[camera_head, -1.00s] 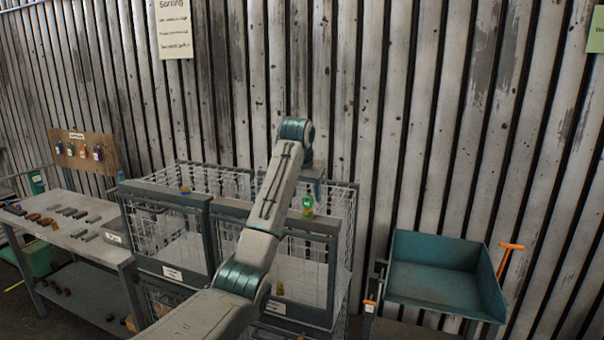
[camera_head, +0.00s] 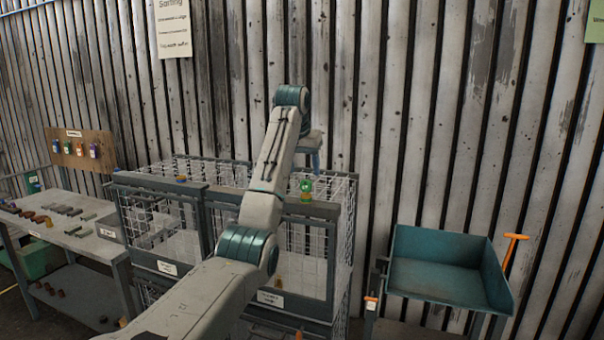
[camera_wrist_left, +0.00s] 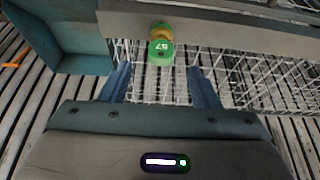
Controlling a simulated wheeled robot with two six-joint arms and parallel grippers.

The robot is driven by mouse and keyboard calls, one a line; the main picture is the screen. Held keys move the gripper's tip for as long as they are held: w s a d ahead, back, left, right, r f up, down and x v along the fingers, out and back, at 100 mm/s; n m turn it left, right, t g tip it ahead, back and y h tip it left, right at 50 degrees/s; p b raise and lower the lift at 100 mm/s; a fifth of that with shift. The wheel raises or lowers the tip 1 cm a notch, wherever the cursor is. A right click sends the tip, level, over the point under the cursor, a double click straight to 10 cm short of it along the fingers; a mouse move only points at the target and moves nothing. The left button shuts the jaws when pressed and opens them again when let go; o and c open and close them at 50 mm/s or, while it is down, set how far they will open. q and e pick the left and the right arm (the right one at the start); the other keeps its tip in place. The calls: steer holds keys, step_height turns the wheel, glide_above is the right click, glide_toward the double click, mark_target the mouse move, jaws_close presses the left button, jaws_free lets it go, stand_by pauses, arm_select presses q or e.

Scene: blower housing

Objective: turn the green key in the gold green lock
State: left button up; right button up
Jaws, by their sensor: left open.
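The green key (camera_head: 306,185) stands in the gold lock (camera_head: 305,197) on the top rail of the right-hand cage. In the left wrist view the green key (camera_wrist_left: 160,53) shows its round head with a white number, and the gold lock (camera_wrist_left: 161,32) is partly behind it on the grey rail. My left gripper (camera_head: 316,167) is just above and beside the key in the head view. In the left wrist view my left gripper (camera_wrist_left: 159,78) is open and empty, with its two fingers apart and the key ahead between their lines. My right gripper is out of view.
The wire cage (camera_head: 345,215) has a second lock (camera_head: 181,179) on its left part. A teal tray cart (camera_head: 440,283) with an orange handle stands at right. A workbench (camera_head: 95,243) with small parts and a hanging-tag board (camera_head: 83,150) are at left.

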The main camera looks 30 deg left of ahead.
mark_target(305, 180)
arm_select(q)
steer(key=shift+b+x, duration=0.5)
steer(key=shift+x, duration=0.5)
steer(key=p+x, duration=0.2)
steer(key=x, duration=0.2)
steer(key=shift+a, duration=0.1)
steer(key=shift+w+f+p, duration=0.2)
steer(key=shift+f+p, duration=0.1)
steer(key=shift+f, duration=0.25)
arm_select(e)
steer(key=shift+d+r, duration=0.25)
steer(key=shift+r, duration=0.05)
arm_select(q)
steer(key=c, duration=1.1)
steer(key=shift+o, duration=0.2)
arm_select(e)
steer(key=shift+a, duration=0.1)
